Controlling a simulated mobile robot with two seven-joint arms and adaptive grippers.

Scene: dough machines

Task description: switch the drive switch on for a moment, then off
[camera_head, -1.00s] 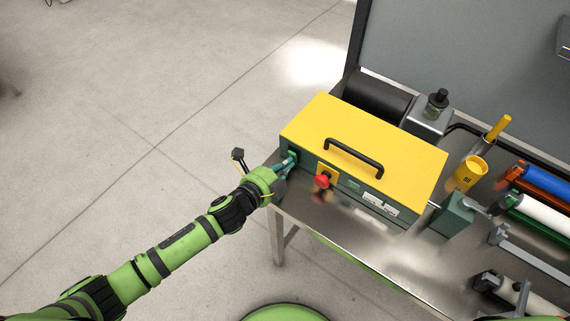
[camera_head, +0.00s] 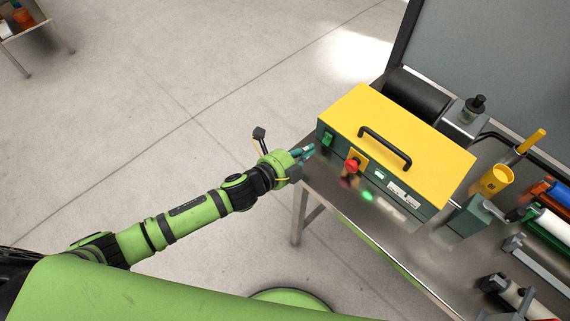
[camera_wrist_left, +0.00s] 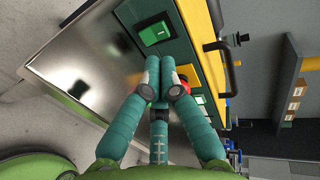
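The drive switch (camera_head: 328,139) is a green rocker on the left end of the dark green front of a yellow-topped machine box (camera_head: 400,135). A small display on the box front (camera_head: 380,174) is bright. My left gripper (camera_head: 306,152) is in front of the switch and a little to its left, apart from it. Its teal fingers (camera_wrist_left: 160,68) are together with nothing between them. My right gripper is not in view.
A red mushroom button (camera_head: 351,166) on a yellow plate is right of the switch. A black handle (camera_head: 385,146) stands on the box. A yellow cup (camera_head: 496,180) and several rollers lie to the right on the steel table (camera_head: 345,205).

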